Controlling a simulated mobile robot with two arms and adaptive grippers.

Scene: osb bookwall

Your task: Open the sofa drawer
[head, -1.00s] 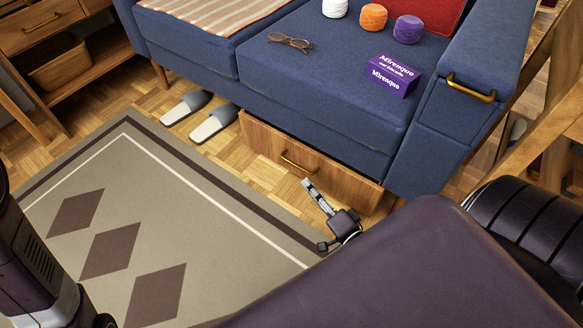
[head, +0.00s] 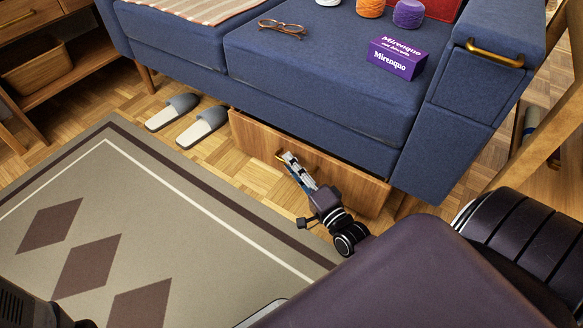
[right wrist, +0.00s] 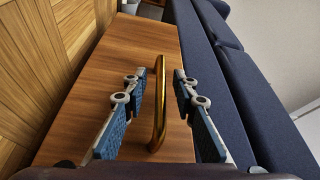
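The sofa drawer (head: 335,176) is a wooden front under the seat of the blue sofa (head: 330,85), near the floor. Its brass handle is mostly hidden behind my right gripper (head: 290,158) in the head view. In the right wrist view the brass handle (right wrist: 158,105) stands between the two blue-padded fingers of my right gripper (right wrist: 160,80). The fingers are open, with a gap on each side of the handle. Whether the drawer stands out from the sofa is hard to tell. My left gripper does not show.
Grey slippers (head: 203,126) lie on the parquet left of the drawer. A grey rug (head: 120,190) with brown diamonds covers the floor in front. A purple box (head: 397,58) and glasses (head: 283,27) rest on the seat. A wooden frame (head: 545,130) stands at right.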

